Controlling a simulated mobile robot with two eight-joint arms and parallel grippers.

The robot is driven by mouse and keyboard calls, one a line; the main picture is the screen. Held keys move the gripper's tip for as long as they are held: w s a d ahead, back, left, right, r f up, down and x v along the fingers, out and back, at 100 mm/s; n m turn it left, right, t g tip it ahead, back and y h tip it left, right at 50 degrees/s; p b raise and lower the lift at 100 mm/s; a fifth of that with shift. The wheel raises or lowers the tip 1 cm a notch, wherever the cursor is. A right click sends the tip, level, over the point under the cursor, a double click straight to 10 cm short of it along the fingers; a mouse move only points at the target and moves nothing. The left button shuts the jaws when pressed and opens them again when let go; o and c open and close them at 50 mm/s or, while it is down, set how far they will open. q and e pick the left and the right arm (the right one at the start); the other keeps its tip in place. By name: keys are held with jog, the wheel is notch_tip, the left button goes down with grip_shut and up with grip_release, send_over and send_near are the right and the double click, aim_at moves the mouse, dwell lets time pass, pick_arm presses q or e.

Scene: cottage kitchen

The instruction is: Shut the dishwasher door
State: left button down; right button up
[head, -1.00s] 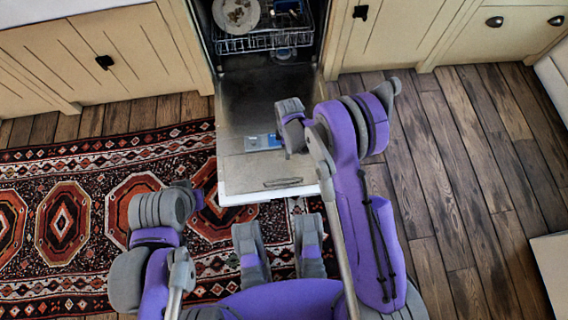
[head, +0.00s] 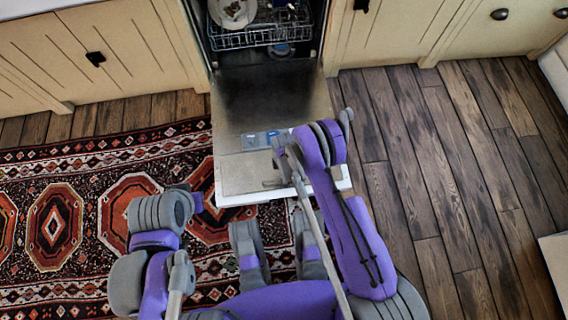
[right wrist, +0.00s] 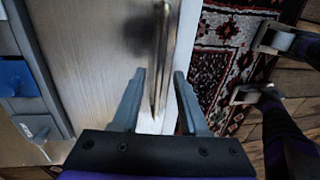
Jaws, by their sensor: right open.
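The dishwasher door (head: 270,95) hangs fully open and lies nearly flat, inner face up, with a white front edge (head: 240,197). A detergent dispenser with blue parts (head: 258,140) sits in it and also shows in the right wrist view (right wrist: 15,78). My right gripper (head: 272,183) is over the door's outer end. In the right wrist view my right gripper (right wrist: 160,73) is open, with a thin bar-like part (right wrist: 161,45) near the door's edge showing between its fingers. Contact cannot be told. My left arm is folded at left; its gripper is not visible.
The dishwasher's lower rack (head: 245,36) holds a plate (head: 232,12) and other dishes. Cream cabinets (head: 130,50) flank the opening. A patterned rug (head: 90,200) lies at left and under the door's end.

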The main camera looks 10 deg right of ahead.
jog(key=shift+s+f, duration=0.1)
jog(key=shift+f, duration=0.4)
grip_shut()
jog(key=shift+r, duration=0.1)
dwell(1.1)
